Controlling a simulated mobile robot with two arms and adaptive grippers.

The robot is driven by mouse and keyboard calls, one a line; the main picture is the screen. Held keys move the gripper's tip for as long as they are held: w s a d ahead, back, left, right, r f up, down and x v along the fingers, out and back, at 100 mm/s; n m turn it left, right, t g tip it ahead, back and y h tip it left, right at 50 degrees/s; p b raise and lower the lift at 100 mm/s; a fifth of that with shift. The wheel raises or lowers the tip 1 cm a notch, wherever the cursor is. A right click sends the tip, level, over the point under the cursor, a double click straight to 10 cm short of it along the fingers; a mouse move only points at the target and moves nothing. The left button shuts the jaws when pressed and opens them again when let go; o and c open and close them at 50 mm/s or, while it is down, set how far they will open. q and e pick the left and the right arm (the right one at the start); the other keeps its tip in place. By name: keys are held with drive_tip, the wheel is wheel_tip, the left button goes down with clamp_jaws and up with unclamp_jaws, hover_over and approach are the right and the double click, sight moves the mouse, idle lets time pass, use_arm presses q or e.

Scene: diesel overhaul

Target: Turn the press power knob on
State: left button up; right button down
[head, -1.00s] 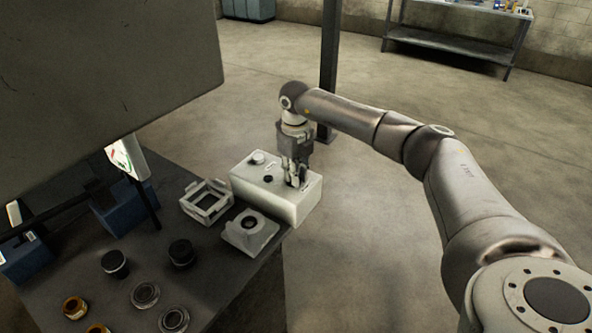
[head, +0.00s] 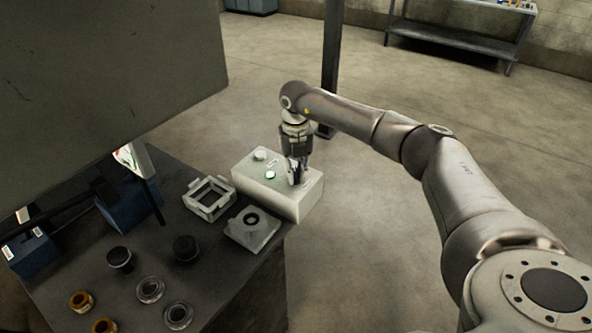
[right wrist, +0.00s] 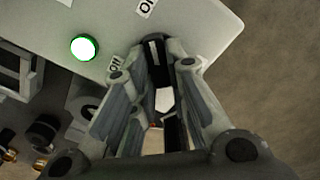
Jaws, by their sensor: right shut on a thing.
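The press control box (head: 285,197) is a pale box at the far right corner of the bench. A small lamp (head: 270,175) on its top glows green, and it also shows lit in the right wrist view (right wrist: 85,47). My right gripper (head: 297,173) points down onto the right part of the box top. In the right wrist view its fingers are shut on the dark power knob (right wrist: 155,50), which has a pale stripe. The fingers hide much of the knob. A label reading "ON" (right wrist: 146,7) lies beyond it, and another label (right wrist: 116,65) is partly covered. My left gripper is out of view.
A pale open frame (head: 209,198) and a pale block with a round hole (head: 252,229) stand close left of the box. A pale round button (head: 260,155) is on the box top. Several rings and dark caps lie on the bench (head: 215,285). A large grey panel (head: 100,70) blocks the upper left.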

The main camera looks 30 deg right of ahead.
sight(296, 174)
drive_tip(key=shift+w+r, duration=0.1)
drive_tip(key=shift+r, duration=0.05)
drive_tip(key=c, duration=1.4)
unclamp_jaws()
wheel_tip(296, 174, up, 12)
drive_tip(key=shift+f, duration=0.1)
